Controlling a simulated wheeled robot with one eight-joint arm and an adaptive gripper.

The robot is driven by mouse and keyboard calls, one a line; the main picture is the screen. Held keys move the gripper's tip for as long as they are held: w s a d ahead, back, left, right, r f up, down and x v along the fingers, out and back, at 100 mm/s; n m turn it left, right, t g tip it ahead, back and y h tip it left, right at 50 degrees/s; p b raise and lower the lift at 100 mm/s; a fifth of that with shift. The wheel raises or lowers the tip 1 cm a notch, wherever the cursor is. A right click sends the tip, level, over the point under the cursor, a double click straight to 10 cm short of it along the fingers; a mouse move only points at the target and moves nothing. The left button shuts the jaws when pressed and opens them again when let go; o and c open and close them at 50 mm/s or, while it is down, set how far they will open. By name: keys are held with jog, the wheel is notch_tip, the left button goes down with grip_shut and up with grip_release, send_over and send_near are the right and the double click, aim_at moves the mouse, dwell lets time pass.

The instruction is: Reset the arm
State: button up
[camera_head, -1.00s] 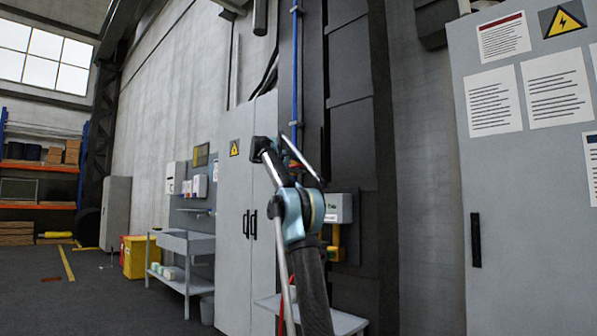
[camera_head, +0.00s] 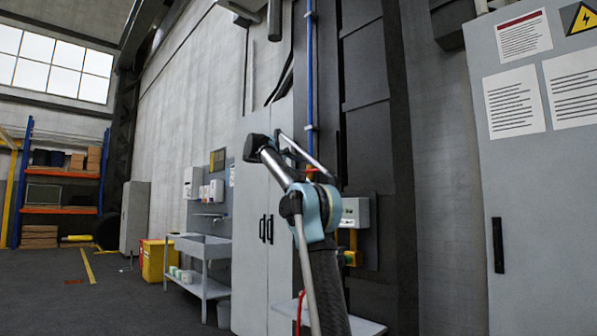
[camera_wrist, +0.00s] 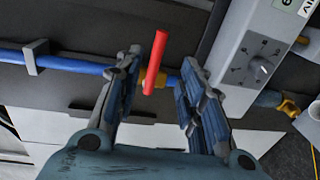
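My arm (camera_head: 325,265) rises in the middle of the head view, bent at a light blue joint, with a silver link reaching up and left. My gripper (camera_wrist: 160,68) shows in the wrist view with its two fingers apart and nothing held. A red lever (camera_wrist: 156,62) on a brass fitting (camera_wrist: 153,79) of a blue pipe (camera_wrist: 75,65) shows between the fingertips. I see no contact with it; its depth is hard to tell. In the head view I cannot make out the fingers behind the arm.
A grey box with a knob (camera_wrist: 262,62) is close right of the fingers. In the head view, a tall grey cabinet (camera_head: 250,275) stands behind the arm and a larger one (camera_head: 540,220) at right. A sink bench (camera_head: 205,245) and yellow bin (camera_head: 153,262) are left. Floor (camera_head: 70,315) at left is open.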

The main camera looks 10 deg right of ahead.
dwell(0.3)
jog(key=s+d+f+m+g+y, duration=0.1)
jog(key=s+d+f+g+y, duration=0.15)
jog(key=s+f, duration=0.7)
jog(key=s+d+f+m+g+y, duration=0.1)
jog(key=s+d+f+y, duration=0.15)
jog(key=s+f, duration=0.65)
jog(key=s+d+f+m+g+y, duration=0.15)
jog(key=s+d+f, duration=0.25)
jog(key=s+f, duration=0.55)
jog(key=s+a+f+m+y, duration=0.1)
jog(key=s+a+f+y, duration=0.1)
jog(key=s+f, duration=0.8)
jog(key=s+a+f+m+g+y, duration=0.1)
jog(key=s+a+f+y, duration=0.2)
jog(key=s+f, duration=0.7)
jog(key=s+a+f+m+g+y, duration=0.1)
jog(key=s+a+f, duration=0.3)
jog(key=s+f, duration=0.6)
notch_tip(320, 180, down, 14)
jog(key=shift+r+y, duration=0.1)
jog(key=shift+y, duration=0.65)
